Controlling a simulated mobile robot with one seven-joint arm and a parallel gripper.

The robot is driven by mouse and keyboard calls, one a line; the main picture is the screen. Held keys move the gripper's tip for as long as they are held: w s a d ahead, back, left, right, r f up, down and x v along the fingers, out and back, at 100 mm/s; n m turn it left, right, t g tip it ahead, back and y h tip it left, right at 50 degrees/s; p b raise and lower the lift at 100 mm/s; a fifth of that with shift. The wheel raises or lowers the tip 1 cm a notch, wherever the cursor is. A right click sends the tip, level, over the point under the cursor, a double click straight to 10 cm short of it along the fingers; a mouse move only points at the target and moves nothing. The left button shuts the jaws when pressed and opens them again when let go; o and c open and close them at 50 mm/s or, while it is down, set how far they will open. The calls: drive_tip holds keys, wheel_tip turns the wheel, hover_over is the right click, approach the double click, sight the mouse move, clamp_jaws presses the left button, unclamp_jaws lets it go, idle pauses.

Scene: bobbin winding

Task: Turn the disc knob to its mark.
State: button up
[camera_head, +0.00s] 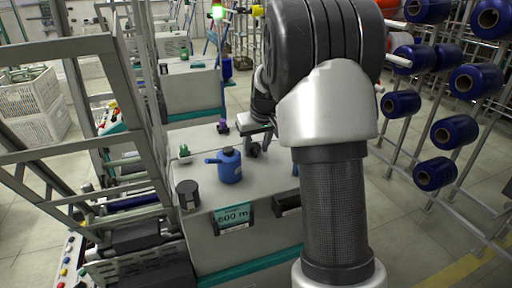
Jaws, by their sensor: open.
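My gripper (256,146) is small in the view and hangs over the grey machine top, to the right of a blue oil can. My own arm covers much of the space behind and to the right of it. The fingers look dark and apart, with nothing visible between them. I cannot make out the disc knob or its mark for certain; it may be hidden by my gripper or arm. A dark round cylinder (188,194) stands at the near left corner of the machine top; I cannot tell whether it is a knob or a cup.
The blue oil can (230,166) stands on the machine top (205,140) close to my gripper. A "600 m" sign (231,216) is on the machine's front. Metal frames (75,150) rise on the left. A rack with several blue bobbins (436,173) stands on the right.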

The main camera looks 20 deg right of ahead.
drive_tip(key=c, duration=1)
drive_tip(key=shift+d+f+y, duration=0.1)
drive_tip(key=shift+d+y, duration=0.3)
drive_tip(key=shift+y, duration=0.3)
drive_tip(key=shift+d+m+y+b, duration=0.1)
drive_tip(key=shift+m+y+b, duration=0.25)
drive_tip(key=shift+y, duration=0.15)
